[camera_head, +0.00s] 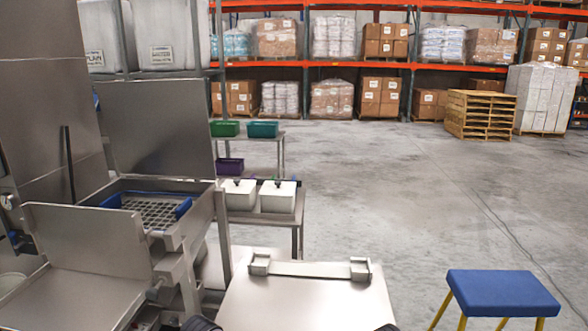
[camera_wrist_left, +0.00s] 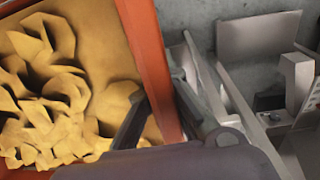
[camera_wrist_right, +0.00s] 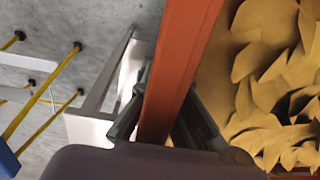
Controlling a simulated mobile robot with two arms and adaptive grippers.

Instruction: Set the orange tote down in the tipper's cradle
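The orange tote shows only in the wrist views: its wall fills the middle of the left wrist view (camera_wrist_left: 148,50) and of the right wrist view (camera_wrist_right: 180,60). It holds tan, curled pieces. My left gripper (camera_wrist_left: 165,108) has a finger on each side of one wall, closed against it. My right gripper (camera_wrist_right: 163,105) grips another wall likewise. The tote is out of the head view. A bare steel platform with two corner brackets, which looks like the tipper's cradle (camera_head: 305,300), lies at the bottom centre of the head view. I cannot tell the tote's height above it.
A steel machine with a sloping chute (camera_head: 75,295) and a blue-edged grate (camera_head: 155,208) stands at left. A bench with two white bins (camera_head: 278,196) is behind the platform. A blue stool (camera_head: 500,292) stands at right. The floor (camera_head: 430,190) beyond is clear.

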